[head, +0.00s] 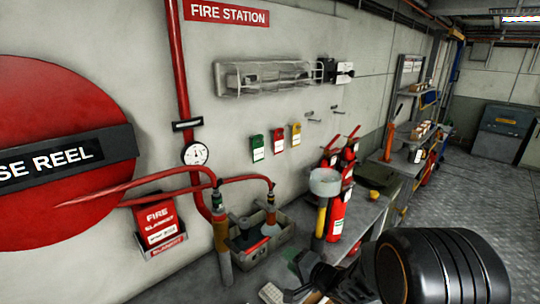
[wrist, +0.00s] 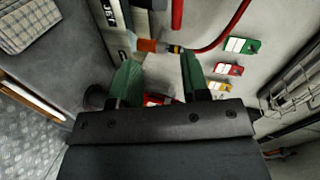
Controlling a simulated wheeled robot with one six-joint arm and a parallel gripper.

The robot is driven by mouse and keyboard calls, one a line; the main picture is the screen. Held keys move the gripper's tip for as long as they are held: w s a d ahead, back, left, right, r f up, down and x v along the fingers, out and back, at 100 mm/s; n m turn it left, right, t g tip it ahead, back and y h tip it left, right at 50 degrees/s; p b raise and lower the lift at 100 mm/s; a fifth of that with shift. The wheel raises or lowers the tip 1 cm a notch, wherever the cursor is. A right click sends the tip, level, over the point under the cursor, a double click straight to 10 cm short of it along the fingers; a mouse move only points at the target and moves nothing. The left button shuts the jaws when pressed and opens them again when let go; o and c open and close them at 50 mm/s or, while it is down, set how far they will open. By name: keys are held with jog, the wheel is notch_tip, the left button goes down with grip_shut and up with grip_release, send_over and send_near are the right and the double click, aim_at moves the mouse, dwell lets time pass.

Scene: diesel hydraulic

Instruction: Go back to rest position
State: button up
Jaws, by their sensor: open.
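My gripper (head: 302,264) is low in the centre of the head view, over the grey bench, at the end of my black arm. In the wrist view, its two green fingers stand apart with a gap between them (wrist: 158,78). Nothing is held between them. Beyond the fingertips is an orange-and-dark hose nozzle (wrist: 152,46) on a red hose (wrist: 222,38), apart from the fingers as far as I can tell. No rest position is marked in either view.
A grey tray (head: 288,236) with a nozzle in it stands left of my gripper. Red extinguishers (head: 338,215) stand behind it. A large red hose reel (head: 50,110), a pressure gauge (head: 195,154) and a wire basket (head: 262,78) are on the wall. Open floor (head: 480,195) lies to the right.

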jog(key=d+f+n+g+h, duration=0.25)
jog(key=d+f+h, duration=0.25)
jog(key=d+h, duration=0.3)
jog(key=s+d+r+n+g+h, duration=0.3)
jog(key=s+d+r+n+g, duration=0.15)
jog(key=s, duration=0.45)
jog(key=s+a+r+n+y, duration=0.1)
jog(key=s+a+r, duration=0.2)
jog(key=s+r, duration=0.6)
jog(key=shift+a+r, duration=0.2)
jog(key=shift+r, duration=0.5)
